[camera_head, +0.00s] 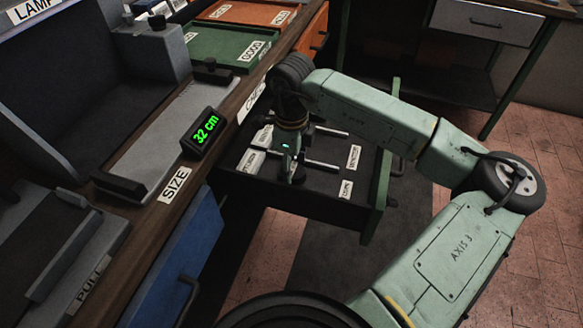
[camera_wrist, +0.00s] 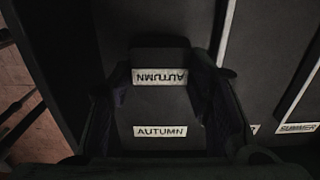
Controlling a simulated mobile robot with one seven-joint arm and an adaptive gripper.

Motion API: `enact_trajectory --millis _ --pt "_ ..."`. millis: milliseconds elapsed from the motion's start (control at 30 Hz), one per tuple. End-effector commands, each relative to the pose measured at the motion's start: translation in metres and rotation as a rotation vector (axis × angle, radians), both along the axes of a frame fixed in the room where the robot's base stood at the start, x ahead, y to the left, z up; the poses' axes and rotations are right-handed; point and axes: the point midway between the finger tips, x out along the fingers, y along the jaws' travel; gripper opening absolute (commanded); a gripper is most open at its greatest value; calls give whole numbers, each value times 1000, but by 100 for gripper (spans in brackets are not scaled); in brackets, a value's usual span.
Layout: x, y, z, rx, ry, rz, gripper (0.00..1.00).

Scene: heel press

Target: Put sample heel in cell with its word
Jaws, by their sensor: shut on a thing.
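My gripper (camera_head: 291,172) reaches down into an open dark drawer (camera_head: 290,207) with labelled cells. In the wrist view its fingers (camera_wrist: 160,115) are shut on the dark sample heel (camera_wrist: 159,102). An upside-down AUTUMN label shows between the fingers, with an upright AUTUMN label below it. I cannot tell for sure which label is on the heel and which is on the cell. The SUMMER label (camera_wrist: 298,128) lies in a cell to the right, past a pale divider. In the head view the arm hides the heel, and I cannot tell whether it touches the cell floor.
A SIZE gauge with a 32 cm display (camera_head: 203,132) stands on the bench at left. A blue drawer front (camera_head: 180,262) is below the bench. Brick floor lies open at right.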

Motion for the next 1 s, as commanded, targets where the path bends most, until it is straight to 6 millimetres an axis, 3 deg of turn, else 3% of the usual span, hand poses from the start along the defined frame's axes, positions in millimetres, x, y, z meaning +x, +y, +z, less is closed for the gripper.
enact_trajectory --millis 167,567,600,900,1000 --pt "0 0 -19 1 1 0 16" --pt "0 0 -25 0 -1 0 16" --pt "0 0 -25 0 -1 0 46" --pt "0 0 -24 0 0 0 66" --pt "0 0 -24 0 0 0 66"
